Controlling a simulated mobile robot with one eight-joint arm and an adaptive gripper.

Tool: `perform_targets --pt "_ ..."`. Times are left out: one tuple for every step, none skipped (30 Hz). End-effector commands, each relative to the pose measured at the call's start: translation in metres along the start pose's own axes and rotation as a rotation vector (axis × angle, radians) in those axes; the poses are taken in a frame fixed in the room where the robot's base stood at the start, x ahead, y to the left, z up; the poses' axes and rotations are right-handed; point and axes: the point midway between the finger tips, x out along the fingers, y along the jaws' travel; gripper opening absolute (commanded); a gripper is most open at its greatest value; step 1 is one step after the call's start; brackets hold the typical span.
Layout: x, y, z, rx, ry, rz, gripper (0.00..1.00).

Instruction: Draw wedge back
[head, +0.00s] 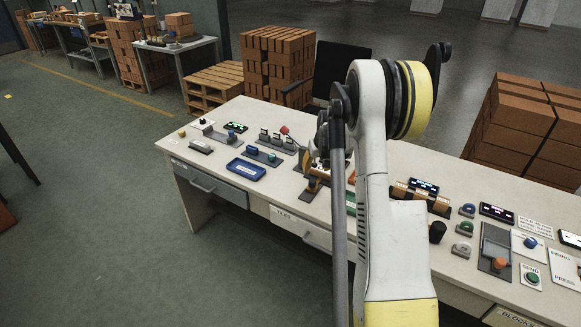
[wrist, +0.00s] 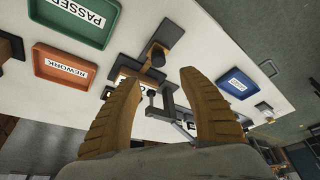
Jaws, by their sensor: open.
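My gripper (wrist: 159,78) is open in the wrist view, its two tan ribbed fingers apart with nothing held between them. In the head view my gripper (head: 316,168) is over the middle of the desk, partly hidden by my arm. Between and beyond the fingertips in the wrist view is a dark fixture (wrist: 158,52) with a round knob or post. A grey metal bracket (wrist: 168,104) shows between the fingers, apart from them as far as I can see. I cannot tell which part of these is the wedge.
A blue tray (head: 246,169) lies on the desk left of my gripper; it also shows in the wrist view (wrist: 237,84). The wrist view shows a green PASSED tray (wrist: 76,19) and an orange REWORK tray (wrist: 65,64). Switches and buttons (head: 500,264) crowd the desk's right side.

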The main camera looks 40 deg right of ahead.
Motion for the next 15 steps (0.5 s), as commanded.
perform_targets --pt "0.005 0.002 0.001 0.002 -0.001 0.0 0.5" --pt "0.008 0.003 0.001 0.002 -0.002 0.0 0.5" --pt "0.013 0.003 0.001 0.002 -0.002 0.0 0.5" --pt "0.018 0.003 0.001 0.002 -0.002 0.0 0.5" --pt "0.022 0.002 0.001 0.002 -0.002 0.0 0.5" --pt "0.03 0.002 0.002 0.002 -0.002 0.0 0.5" --pt "0.036 0.002 0.002 0.001 -0.002 0.0 0.5" --pt "0.043 0.002 0.002 0.001 -0.001 0.0 0.5" --pt "0.051 0.002 0.002 0.001 -0.001 0.0 0.5" --pt "0.057 0.002 0.002 0.001 -0.001 0.0 0.5" --pt "0.064 0.002 0.002 0.002 -0.001 0.0 0.5" --pt "0.071 0.002 0.002 0.002 -0.001 0.0 0.5" --pt "0.077 0.002 0.001 0.002 -0.001 0.0 0.5" --pt "0.082 0.002 0.001 0.002 -0.001 0.0 0.5" --pt "0.088 0.002 0.001 0.002 -0.001 0.0 0.5"
